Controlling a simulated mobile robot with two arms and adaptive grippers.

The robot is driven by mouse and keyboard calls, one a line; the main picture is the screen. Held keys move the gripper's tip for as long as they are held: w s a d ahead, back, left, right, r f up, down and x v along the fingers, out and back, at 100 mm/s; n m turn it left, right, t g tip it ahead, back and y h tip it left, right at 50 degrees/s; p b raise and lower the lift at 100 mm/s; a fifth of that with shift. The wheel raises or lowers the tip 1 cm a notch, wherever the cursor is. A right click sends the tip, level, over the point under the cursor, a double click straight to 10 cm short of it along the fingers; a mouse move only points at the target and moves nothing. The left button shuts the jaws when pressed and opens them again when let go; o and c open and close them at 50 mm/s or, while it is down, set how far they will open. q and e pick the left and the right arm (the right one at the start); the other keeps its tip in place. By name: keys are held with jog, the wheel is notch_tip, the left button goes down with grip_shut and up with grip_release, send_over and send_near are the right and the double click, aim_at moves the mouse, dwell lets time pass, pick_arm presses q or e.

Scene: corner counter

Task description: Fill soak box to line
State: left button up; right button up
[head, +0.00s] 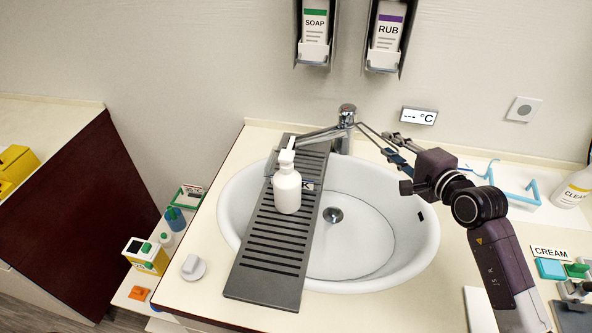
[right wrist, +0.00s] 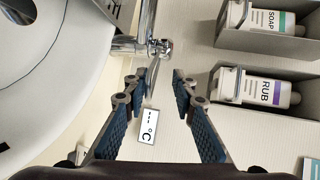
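The chrome tap (head: 346,120) stands behind the basin, its spout reaching left over the slatted grey rack (head: 262,262). No water stream shows. My right gripper (head: 375,138) is just right of the tap; its fingers are apart with nothing held. In the right wrist view the fingers (right wrist: 166,76) point toward the tap's chrome lever (right wrist: 158,48), which is beyond the tips; I cannot tell if they touch it. A label (head: 309,185) ending in K shows on the rack, partly hidden by a white pump bottle (head: 287,190). I cannot make out a soak box or line. My left gripper is out of view.
The oval white basin (head: 408,252) has a drain (head: 333,215). SOAP (head: 315,28) and RUB (head: 388,35) dispensers hang above. A blank °C display (head: 418,116) is on the wall near my right gripper. A blue rack (head: 515,192) and cleaner bottle (head: 574,187) stand right.

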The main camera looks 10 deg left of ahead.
jog(key=shift+w+a+r+p, duration=0.15)
jog(key=shift+r+p, duration=0.2)
jog(key=shift+r, duration=0.35)
jog(key=shift+w+a+r+p, duration=0.15)
jog(key=shift+r+p, duration=0.15)
jog(key=shift+r, duration=0.35)
dwell(6.7)
